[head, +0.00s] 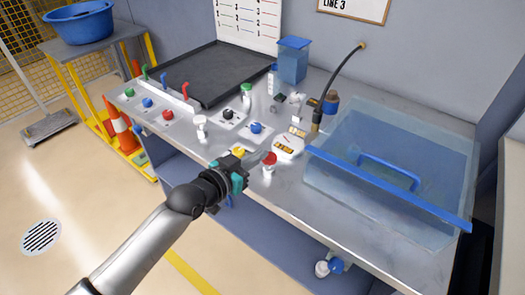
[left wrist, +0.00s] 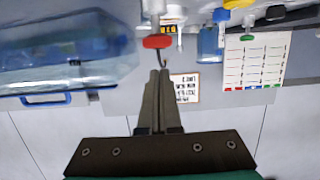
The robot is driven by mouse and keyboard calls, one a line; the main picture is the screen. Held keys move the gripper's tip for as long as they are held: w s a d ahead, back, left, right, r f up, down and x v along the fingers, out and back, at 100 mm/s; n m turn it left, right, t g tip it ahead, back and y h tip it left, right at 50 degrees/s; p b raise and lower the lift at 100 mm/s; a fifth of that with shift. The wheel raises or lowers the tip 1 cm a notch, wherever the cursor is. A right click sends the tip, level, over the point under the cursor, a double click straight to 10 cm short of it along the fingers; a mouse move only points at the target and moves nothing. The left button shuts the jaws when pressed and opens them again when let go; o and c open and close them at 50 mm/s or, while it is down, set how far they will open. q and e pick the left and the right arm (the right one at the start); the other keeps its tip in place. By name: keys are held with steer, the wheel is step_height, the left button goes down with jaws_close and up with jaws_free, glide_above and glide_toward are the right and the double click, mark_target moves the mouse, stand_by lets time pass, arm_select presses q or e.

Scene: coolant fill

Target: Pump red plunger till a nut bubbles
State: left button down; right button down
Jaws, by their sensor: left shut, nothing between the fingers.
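The red plunger (head: 269,158) is a round red cap on a pale stem, standing near the front edge of the metal bench. It also shows in the left wrist view (left wrist: 157,42), just beyond my fingertips. My left gripper (head: 258,157) is shut and empty, with its fingertips close beside the plunger at its left. In the left wrist view the fingers (left wrist: 157,75) are together and point at the red cap; I cannot tell whether they touch it. I cannot make out a nut or any bubbles. My right gripper is not in view.
A clear tank (head: 345,190) with a blue bar (head: 400,192) fills the bench's right. A gauge box (head: 289,147) stands right behind the plunger. Coloured knobs, a white tap-like part (head: 200,127) and a black tray (head: 212,73) are left. A black hose (head: 340,75) rises behind.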

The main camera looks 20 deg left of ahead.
arm_select(q)
steer(key=v, duration=0.7)
steer(key=shift+s+p, duration=0.25)
steer(key=shift+p, duration=0.15)
steer(key=shift+a+r, duration=0.1)
steer(key=w+d+r+g+y+p, duration=0.1)
steer(key=r+g+p, duration=0.4)
steer(key=p, duration=1)
step_height(320, 180, up, 3)
steer(key=shift+w+d+r+g+y, duration=0.15)
steer(key=shift+w+g+y, duration=0.35)
steer(key=shift+w, duration=0.55)
steer(key=b, duration=0.1)
glide_above(273, 154)
steer(key=s+a, duration=0.1)
steer(key=s, duration=0.2)
step_height(273, 154, down, 7)
step_height(273, 154, down, 3)
steer(key=shift+w, duration=0.1)
steer(key=shift+f, duration=0.6)
